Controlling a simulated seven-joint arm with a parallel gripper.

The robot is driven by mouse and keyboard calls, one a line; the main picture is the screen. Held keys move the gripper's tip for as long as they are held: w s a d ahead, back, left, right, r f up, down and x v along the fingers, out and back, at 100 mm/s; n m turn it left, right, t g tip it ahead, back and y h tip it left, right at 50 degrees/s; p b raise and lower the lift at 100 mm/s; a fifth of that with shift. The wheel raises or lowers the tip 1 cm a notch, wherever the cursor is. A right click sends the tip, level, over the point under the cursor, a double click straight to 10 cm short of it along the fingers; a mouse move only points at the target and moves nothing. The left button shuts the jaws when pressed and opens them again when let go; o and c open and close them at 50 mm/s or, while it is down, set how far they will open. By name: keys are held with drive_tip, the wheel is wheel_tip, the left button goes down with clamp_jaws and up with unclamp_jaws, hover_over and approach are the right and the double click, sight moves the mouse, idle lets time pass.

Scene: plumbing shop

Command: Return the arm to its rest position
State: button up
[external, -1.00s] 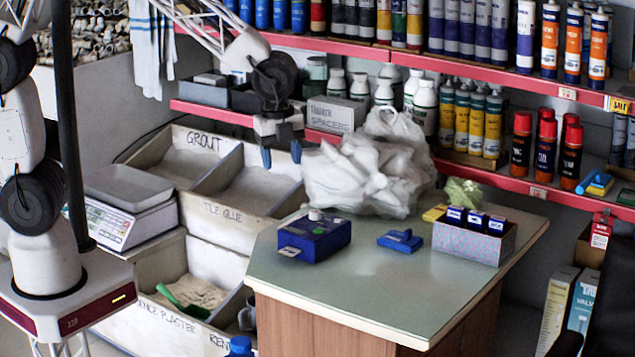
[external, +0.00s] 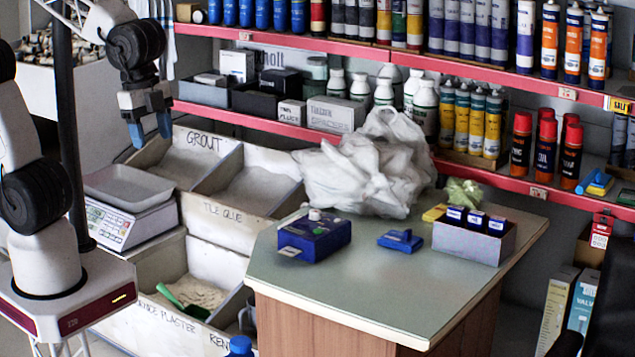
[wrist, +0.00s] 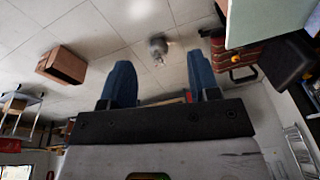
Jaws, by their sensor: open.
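My gripper (external: 150,130) is at the upper left in the external view, above the weighing scale and the grout bin, with its blue fingers pointing down. The fingers are apart with nothing between them. In the wrist view my gripper (wrist: 160,85) also shows two separate blue fingers and an empty gap, with the floor behind. My gripper is well clear of the counter (external: 375,290) and touches nothing that I can see.
A weighing scale (external: 125,222) stands below my gripper, beside labelled bins (external: 200,205). The counter holds a blue device (external: 315,237), a white plastic bag (external: 350,175) and a box of small blue packs (external: 475,240). Red-edged shelves (external: 370,52) of bottles line the back wall.

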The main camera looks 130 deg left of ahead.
drive_tip(key=s+d+n, duration=0.2)
drive_tip(key=s+d, duration=0.5)
drive_tip(key=s, duration=0.1)
drive_tip(key=shift+s+d+r+t+h, duration=0.3)
drive_tip(key=shift+s+r, duration=0.05)
drive_tip(key=shift+r, duration=0.1)
drive_tip(key=shift+c, duration=0.2)
idle(1.4)
